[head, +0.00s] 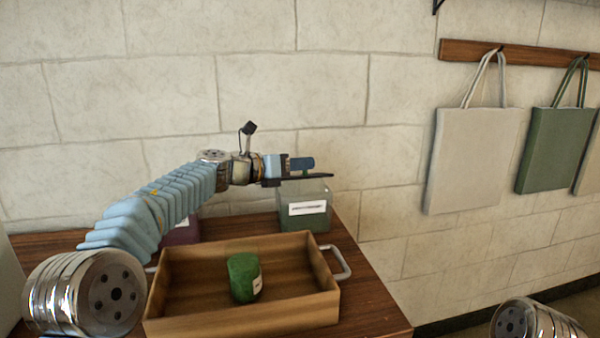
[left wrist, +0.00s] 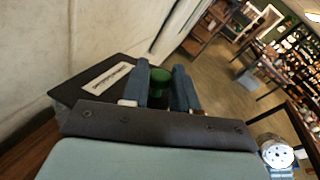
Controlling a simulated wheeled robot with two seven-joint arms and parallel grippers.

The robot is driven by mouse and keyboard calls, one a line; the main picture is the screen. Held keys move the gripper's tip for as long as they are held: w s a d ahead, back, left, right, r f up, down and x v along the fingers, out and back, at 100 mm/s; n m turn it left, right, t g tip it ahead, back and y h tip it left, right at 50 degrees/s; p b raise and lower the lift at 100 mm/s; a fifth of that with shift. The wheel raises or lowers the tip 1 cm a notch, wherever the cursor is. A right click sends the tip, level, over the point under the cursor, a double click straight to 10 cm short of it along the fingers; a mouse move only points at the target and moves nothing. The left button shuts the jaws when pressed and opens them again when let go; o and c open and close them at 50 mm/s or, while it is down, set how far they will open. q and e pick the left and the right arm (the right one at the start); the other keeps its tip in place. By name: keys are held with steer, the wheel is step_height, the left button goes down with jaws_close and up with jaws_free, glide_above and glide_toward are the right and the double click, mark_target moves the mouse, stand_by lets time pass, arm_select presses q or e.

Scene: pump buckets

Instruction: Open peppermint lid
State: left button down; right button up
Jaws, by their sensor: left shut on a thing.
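The container with a white label (head: 306,222), greenish and translucent, stands at the back right of the table, against the wall. Its label is too small to read. A dark flat lid (head: 322,176) shows edge-on at its top; I cannot tell whether a gap lies between them. My left gripper (head: 304,164) reaches in from the left over the lid. In the left wrist view its two blue fingers (left wrist: 163,76) are shut on a green knob (left wrist: 160,82). The dark surface with a white label (left wrist: 106,78) lies beside the fingers there. My right gripper is not shown.
A wooden tray (head: 178,322) with metal handles stands in front of the container, holding a green cylinder (head: 242,278). A purple container (head: 182,233) is partly hidden behind my left arm. Bags (head: 470,160) hang on the right wall. The table (head: 368,300) is bare at its right.

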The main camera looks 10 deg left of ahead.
arm_select(q)
steer(key=shift+w+a+r+n+g+y, duration=0.2)
steer(key=shift+w+r+n+g, duration=0.1)
steer(key=shift+w+r+n, duration=0.3)
steer(key=shift+w+a+r+n+g+y, duration=0.15)
steer(key=shift+w+r+n+g, duration=0.15)
steer(key=shift+w+r+n, duration=0.25)
steer(key=shift+s+f, duration=0.1)
